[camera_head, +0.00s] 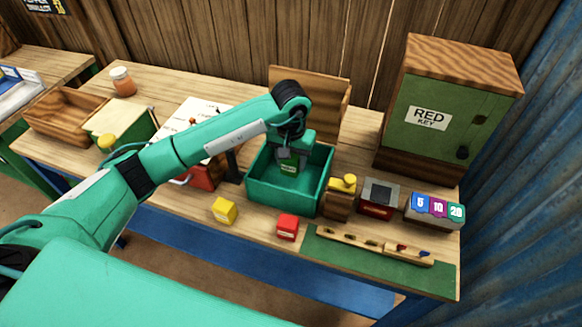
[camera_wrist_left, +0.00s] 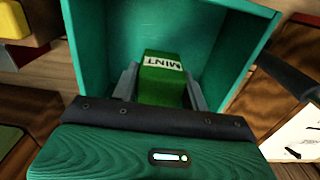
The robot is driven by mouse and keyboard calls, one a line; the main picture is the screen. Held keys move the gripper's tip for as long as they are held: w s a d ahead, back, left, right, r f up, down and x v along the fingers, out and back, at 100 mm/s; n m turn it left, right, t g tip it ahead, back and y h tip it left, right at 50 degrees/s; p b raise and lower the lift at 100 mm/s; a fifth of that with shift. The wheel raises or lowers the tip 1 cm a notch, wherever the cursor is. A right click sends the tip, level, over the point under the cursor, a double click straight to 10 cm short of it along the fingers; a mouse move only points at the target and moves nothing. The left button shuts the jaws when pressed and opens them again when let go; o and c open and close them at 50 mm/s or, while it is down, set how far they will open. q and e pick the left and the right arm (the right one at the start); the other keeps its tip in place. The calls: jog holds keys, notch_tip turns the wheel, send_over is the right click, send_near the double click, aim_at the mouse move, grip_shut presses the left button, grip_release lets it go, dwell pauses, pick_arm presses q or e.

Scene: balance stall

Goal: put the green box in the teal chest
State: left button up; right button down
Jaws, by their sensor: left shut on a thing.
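The teal chest (camera_head: 283,200) stands open in the middle of the table, its wooden lid (camera_head: 325,92) raised at the back. The green box (camera_head: 289,169) is inside the chest's opening, held by my left gripper (camera_head: 290,158). In the left wrist view the green box (camera_wrist_left: 162,77) has a white label reading MINT and sits between the two grey fingers of my left gripper (camera_wrist_left: 163,88). The teal chest's walls (camera_wrist_left: 100,18) surround it there. I cannot tell whether the box touches the chest floor. My right gripper is not in view.
A yellow box (camera_head: 224,211) and a red box (camera_head: 288,228) stand in front of the chest. A green cabinet (camera_head: 430,140) labelled RED KEY stands at the back right. A wooden tray (camera_head: 62,128) and a jar (camera_head: 123,82) are at the left.

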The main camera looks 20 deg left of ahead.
aim_at(291, 171)
pick_arm(q)
jog(key=shift+f+p, duration=0.55)
jog(key=shift+f, duration=1.85)
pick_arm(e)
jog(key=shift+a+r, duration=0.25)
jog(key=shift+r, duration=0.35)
pick_arm(q)
jog(key=shift+f+b, duration=0.2)
jog(key=shift+b, duration=0.15)
jog(key=o, duration=1)
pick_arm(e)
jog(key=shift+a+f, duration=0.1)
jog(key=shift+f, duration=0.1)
pick_arm(q)
jog(key=shift+r, duration=0.1)
jog(key=shift+r+p, duration=0.25)
jog(key=shift+p, duration=0.05)
notch_tip(291, 171, up, 11)
jog(key=b, duration=0.3)
jog(key=shift+f+b, duration=0.1)
jog(key=shift+b, duration=0.3)
jog(key=shift+r, duration=0.45)
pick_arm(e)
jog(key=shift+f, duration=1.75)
